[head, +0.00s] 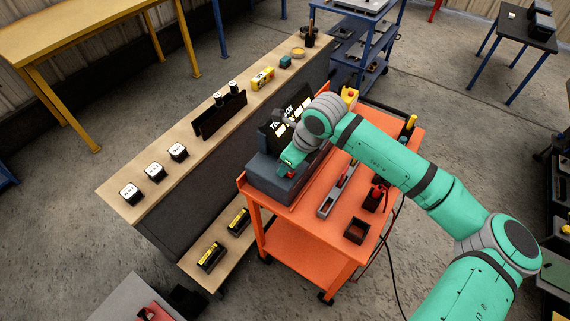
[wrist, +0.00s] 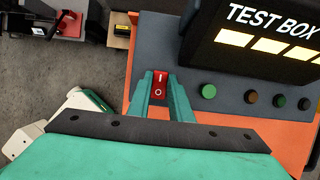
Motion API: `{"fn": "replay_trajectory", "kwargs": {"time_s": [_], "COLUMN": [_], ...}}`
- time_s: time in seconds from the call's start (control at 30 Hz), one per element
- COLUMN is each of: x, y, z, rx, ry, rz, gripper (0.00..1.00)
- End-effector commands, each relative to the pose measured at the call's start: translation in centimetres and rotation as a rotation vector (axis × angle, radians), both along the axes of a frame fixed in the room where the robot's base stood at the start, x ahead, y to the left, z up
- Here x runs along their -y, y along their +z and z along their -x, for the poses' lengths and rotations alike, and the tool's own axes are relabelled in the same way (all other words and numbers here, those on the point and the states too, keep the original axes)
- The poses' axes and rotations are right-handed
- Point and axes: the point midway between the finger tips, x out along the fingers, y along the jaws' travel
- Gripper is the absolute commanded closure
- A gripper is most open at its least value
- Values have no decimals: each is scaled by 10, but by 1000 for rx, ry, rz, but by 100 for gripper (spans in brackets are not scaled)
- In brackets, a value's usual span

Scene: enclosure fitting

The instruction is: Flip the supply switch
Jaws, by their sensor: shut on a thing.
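The supply switch (wrist: 159,78) is a red rocker with white marks on the grey panel of the test box (wrist: 227,82). In the wrist view my gripper (wrist: 161,92) has its two green fingers on either side of the switch, shut on it. In the head view the test box (head: 258,174) sits on the orange cart (head: 314,210), and my gripper (head: 287,170) reaches down to its panel. The arm hides part of the box there. The dark screen part reads TEST BOX with several lit yellow windows.
A green button (wrist: 209,91) and several other round buttons lie right of the switch. The cart also carries a grey rail (head: 337,190) and a small dark bin (head: 357,231). A long wooden bench (head: 150,180) with several devices stands to the left.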

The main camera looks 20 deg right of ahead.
Motion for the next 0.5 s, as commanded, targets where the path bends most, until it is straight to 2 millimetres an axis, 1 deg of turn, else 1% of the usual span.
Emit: {"fn": "replay_trajectory", "kwargs": {"time_s": [0.03, 0.43, 0.47, 0.5], "x": [1, 1, 1, 1], "y": [-1, -1, -1, -1], "z": [2, 3, 3, 3], "rx": [10, 29, 29, 29], "ry": [-1, 1, 1, 1], "rz": [-12, -25, -25, -25], "gripper": [100, 100, 79, 69]}}
